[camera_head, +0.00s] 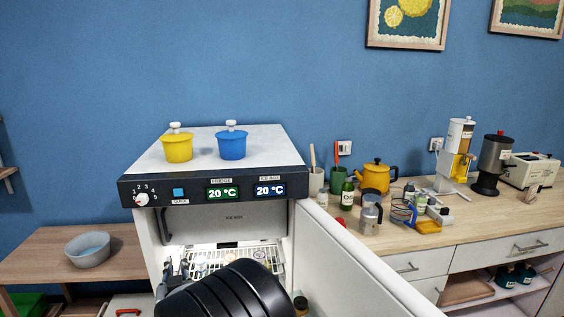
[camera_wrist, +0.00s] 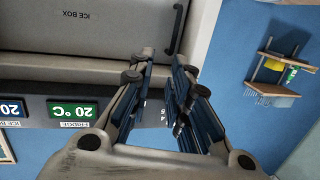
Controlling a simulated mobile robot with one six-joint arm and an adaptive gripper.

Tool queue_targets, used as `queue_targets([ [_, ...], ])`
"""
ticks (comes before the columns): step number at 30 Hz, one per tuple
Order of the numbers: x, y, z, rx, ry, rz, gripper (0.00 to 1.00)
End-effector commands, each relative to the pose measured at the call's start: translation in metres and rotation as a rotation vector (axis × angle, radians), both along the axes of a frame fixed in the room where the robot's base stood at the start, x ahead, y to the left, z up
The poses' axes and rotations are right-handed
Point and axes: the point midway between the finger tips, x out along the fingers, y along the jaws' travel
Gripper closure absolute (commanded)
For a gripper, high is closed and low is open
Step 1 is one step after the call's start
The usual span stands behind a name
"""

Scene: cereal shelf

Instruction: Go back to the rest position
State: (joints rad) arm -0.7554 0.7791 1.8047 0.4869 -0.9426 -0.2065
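My gripper (camera_wrist: 160,62) points into the open front of the white fridge (camera_head: 215,150). In the wrist view its two fingers stand apart with nothing between them. In the head view my gripper (camera_head: 173,276) shows at the left of the opening, partly hidden behind my black arm. The ice box door (camera_wrist: 90,28) with its dark handle is shut ahead of the fingers. The fridge door (camera_head: 350,265) stands open to the right.
A yellow pot (camera_head: 177,148) and a blue pot (camera_head: 232,146) stand on the fridge top. A wire rack (camera_head: 275,259) lies below the ice box. A bowl (camera_head: 88,250) is on the left table. The right counter (camera_head: 470,228) holds a yellow kettle (camera_head: 376,176), bottles and coffee machines.

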Motion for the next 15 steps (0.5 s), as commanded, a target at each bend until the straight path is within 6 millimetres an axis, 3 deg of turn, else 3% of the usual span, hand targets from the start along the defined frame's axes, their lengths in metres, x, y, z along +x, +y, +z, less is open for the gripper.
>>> queue_targets([
  [1,0.003,-0.010,0.014,0.003,0.017,0.000,0.83],
  [8,0.003,-0.070,0.062,-0.011,0.161,0.007,0.83],
  [11,-0.010,-0.113,0.085,-0.027,0.251,0.004,0.83],
  [15,-0.047,-0.179,0.109,-0.062,0.385,-0.010,0.83],
])
